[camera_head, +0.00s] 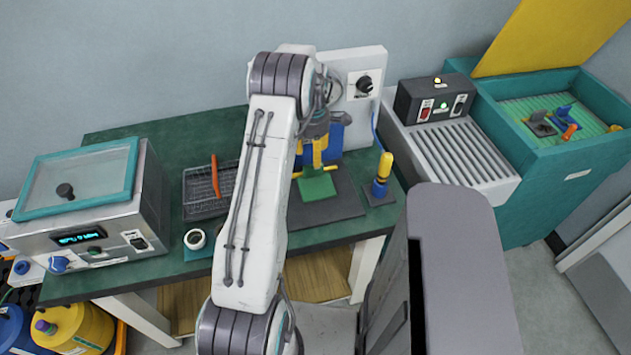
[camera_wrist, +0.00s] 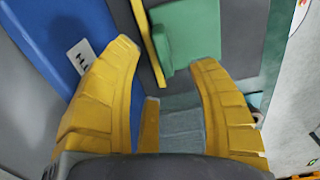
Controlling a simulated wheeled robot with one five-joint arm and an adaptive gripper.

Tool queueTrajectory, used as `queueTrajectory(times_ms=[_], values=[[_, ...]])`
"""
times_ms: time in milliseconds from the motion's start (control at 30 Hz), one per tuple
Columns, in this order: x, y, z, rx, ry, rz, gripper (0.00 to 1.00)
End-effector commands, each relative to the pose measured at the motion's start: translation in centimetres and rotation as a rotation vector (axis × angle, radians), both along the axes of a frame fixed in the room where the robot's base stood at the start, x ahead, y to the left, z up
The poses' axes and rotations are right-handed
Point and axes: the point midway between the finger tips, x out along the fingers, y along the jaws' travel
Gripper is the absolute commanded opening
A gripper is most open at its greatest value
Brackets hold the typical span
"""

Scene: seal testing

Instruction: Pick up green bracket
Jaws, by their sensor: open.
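The green bracket (camera_head: 318,188) lies on a dark mat in front of the blue machine, with an upright part and a flat part. In the wrist view the green bracket (camera_wrist: 192,28) is at top centre, just beyond the fingertips. My gripper (camera_head: 311,155) is above and behind the bracket in the head view, pointing down. In the wrist view my gripper (camera_wrist: 168,54) has its yellow fingers apart with nothing between them. They do not grasp the bracket. The arm and fingers hide part of the bracket's upper end in the head view.
A yellow strip (camera_wrist: 148,42) runs beside the bracket. The blue machine (camera_head: 335,135) stands close behind it. A blue-and-yellow post (camera_head: 381,178) stands to the right on the green table (camera_head: 180,132). A wire basket (camera_head: 199,194) and a cup (camera_head: 195,239) are to the left.

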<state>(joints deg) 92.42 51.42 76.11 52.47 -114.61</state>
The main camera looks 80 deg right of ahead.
Motion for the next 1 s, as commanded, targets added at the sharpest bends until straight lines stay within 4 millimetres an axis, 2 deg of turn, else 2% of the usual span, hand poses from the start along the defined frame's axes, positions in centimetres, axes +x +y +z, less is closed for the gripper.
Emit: queueTrajectory(times_ms=[600, 967, 1000], values=[[0.1, 0.0, -5.8, 0.002, 0.000, -0.002, 0.54], [0.1, -0.1, -6.2, -0.001, 0.000, -0.002, 0.55], [0.1, -0.1, -6.2, -0.001, 0.000, -0.002, 0.52]])
